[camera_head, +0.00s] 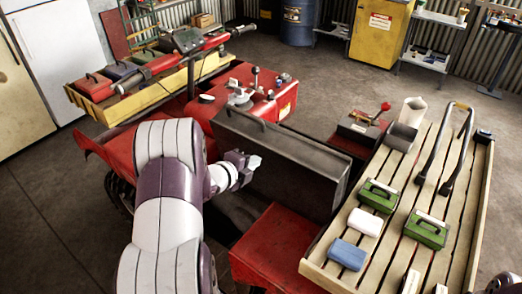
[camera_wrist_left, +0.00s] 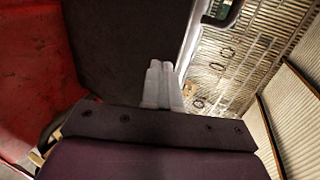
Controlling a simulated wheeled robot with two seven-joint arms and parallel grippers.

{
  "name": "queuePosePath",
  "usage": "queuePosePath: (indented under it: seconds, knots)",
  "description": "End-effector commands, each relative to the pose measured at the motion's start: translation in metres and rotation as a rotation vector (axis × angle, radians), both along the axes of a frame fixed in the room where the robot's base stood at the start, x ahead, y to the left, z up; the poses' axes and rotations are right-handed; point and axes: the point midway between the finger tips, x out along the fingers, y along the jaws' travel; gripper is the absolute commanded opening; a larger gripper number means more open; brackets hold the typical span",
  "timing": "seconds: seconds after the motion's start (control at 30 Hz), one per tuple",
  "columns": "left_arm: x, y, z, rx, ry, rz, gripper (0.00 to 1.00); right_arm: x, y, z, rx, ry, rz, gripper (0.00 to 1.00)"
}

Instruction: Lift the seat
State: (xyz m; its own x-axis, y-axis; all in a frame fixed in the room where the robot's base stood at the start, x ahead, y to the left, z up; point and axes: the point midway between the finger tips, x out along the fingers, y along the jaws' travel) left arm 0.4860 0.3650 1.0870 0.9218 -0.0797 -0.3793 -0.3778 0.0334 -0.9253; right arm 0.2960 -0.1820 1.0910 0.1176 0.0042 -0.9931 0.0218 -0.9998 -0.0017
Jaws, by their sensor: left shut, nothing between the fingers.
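The seat (camera_head: 280,150) is a long dark panel in the middle of the red quad (camera_head: 272,240). It stands tilted up on its long edge, with its broad face toward my left arm. My left gripper (camera_head: 253,162) is shut and empty, its white fingertips close to that face near its middle. In the left wrist view the shut fingertips (camera_wrist_left: 158,82) show against the edge of a dark panel (camera_wrist_left: 115,45), which looks like the seat. I cannot tell whether they touch it. My right gripper is not in view.
A slatted wooden rack (camera_head: 375,262) at the right carries green boxes (camera_head: 427,228), a blue block (camera_head: 347,254) and a black bar (camera_head: 445,150). A front rack (camera_head: 150,95) holds cases near the handlebar (camera_head: 188,58).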

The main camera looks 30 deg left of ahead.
Motion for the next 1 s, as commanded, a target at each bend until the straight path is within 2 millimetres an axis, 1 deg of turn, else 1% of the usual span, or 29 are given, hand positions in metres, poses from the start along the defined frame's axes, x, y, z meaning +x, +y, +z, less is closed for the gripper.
queuePosePath:
  seconds: [0.03,0.1,0.27,0.4,0.67,0.73,0.77,0.87,0.97,1.0]
  knots:
    - [0.009,-0.001,0.003,0.0,0.0,-0.002,0.0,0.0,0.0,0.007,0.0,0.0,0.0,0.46]
    - [0.02,-0.003,0.006,-0.001,0.0,-0.002,0.0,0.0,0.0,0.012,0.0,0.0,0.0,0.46]
    - [0.036,-0.003,0.007,0.0,0.0,0.0,0.0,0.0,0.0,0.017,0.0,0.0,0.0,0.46]
    - [0.041,-0.004,0.007,-0.001,0.0,0.002,0.0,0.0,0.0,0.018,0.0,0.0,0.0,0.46]
    - [0.041,-0.004,0.006,-0.001,0.0,0.002,0.0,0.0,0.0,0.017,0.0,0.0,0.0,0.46]
    - [0.043,-0.004,0.01,0.0,0.008,-0.001,0.0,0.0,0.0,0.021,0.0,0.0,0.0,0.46]
    - [0.046,-0.004,0.013,0.001,0.016,-0.003,0.0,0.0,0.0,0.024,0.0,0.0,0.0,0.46]
    - [0.064,-0.007,0.027,0.004,0.069,-0.008,0.0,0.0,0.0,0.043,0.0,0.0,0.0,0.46]
    - [0.09,-0.009,0.046,0.01,0.15,-0.009,0.0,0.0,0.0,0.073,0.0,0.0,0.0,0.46]
    - [0.101,-0.01,0.051,0.013,0.184,-0.009,0.0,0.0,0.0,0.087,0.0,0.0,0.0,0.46]
